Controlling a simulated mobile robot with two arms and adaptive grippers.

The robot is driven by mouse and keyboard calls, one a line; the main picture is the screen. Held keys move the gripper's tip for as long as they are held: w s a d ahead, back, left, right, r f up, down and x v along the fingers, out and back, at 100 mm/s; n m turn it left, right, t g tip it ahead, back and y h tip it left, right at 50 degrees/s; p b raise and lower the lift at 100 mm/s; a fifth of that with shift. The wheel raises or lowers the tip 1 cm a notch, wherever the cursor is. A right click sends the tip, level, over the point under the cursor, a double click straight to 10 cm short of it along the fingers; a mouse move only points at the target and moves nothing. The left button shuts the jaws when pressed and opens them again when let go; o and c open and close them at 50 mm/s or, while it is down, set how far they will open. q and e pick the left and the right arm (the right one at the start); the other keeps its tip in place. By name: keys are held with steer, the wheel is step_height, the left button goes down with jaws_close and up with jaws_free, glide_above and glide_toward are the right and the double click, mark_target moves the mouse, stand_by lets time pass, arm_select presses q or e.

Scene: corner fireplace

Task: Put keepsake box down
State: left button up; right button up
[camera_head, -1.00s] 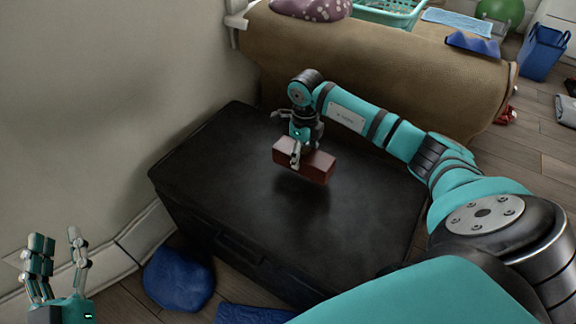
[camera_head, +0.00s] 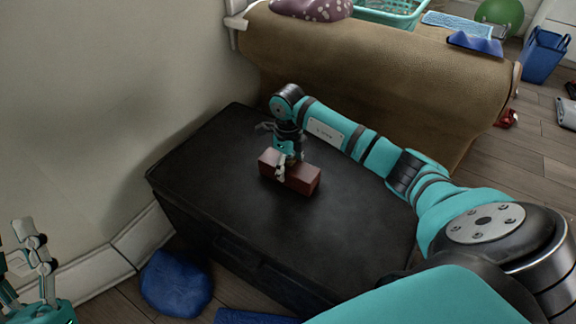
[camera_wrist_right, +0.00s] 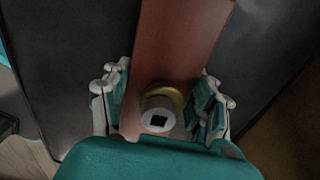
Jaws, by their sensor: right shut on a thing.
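The keepsake box is a small reddish-brown block (camera_head: 302,180) at the black chest's (camera_head: 215,190) top, near its middle. It also shows in the right wrist view (camera_wrist_right: 178,45), with a round brass and white fitting on its face. My right gripper (camera_head: 281,168) is shut on the box, with fingers on both sides of it. The box looks level and at or very close to the chest top; I cannot tell whether it touches. My left gripper (camera_head: 37,265) is at the lower left, its fingers apart with nothing between them, away from the chest.
A brown covered bench or couch (camera_head: 400,75) stands behind the chest, and a wall (camera_head: 90,100) is at the left. A blue cushion-like thing (camera_head: 176,282) lies on the floor before the chest. The chest top around the box is clear.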

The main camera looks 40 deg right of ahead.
steer(key=shift+f, duration=0.1)
steer(key=o, duration=1.5)
